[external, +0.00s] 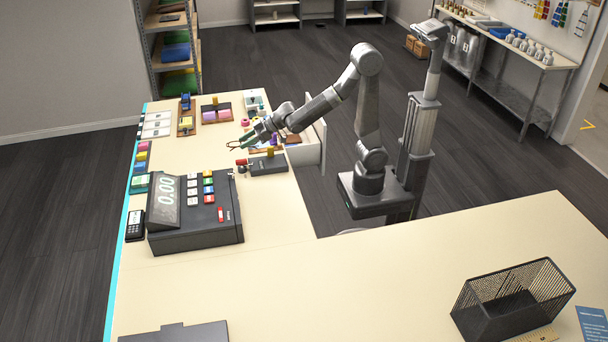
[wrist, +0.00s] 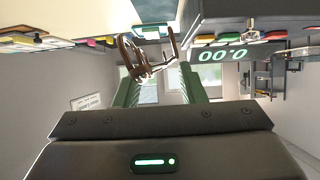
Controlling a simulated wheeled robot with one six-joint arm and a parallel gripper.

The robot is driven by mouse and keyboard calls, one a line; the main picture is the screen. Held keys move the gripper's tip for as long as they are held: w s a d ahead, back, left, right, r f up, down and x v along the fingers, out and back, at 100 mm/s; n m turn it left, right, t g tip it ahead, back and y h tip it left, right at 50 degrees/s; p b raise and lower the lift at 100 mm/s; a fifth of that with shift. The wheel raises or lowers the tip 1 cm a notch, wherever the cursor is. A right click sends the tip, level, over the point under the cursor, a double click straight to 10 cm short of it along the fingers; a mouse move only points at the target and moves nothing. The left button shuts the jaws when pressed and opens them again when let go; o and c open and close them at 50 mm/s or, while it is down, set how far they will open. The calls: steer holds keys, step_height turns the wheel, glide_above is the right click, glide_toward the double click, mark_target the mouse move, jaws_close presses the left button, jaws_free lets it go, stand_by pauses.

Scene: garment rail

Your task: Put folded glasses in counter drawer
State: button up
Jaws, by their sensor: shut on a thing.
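My gripper (external: 245,140) has green fingers and is above the far part of the counter. In the wrist view my gripper (wrist: 158,78) is shut on the brown-framed folded glasses (wrist: 133,52), which stick out past the fingertips. The counter drawer (external: 307,153) is white and stands open on the counter's right side, beneath my forearm. Small items show inside it; my arm hides part of its interior.
A cash register (external: 193,212) stands on the counter (external: 267,217), nearer the camera. Trays with small colored items (external: 216,115) lie farther back. The wire basket (external: 512,299) is far off at front right.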

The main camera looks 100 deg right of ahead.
steer(key=a+r, duration=0.3)
steer(key=r, duration=0.6)
steer(key=a+r, duration=0.4)
steer(key=r, duration=0.5)
steer(key=shift+a+r, duration=0.15)
steer(key=shift+r, duration=0.15)
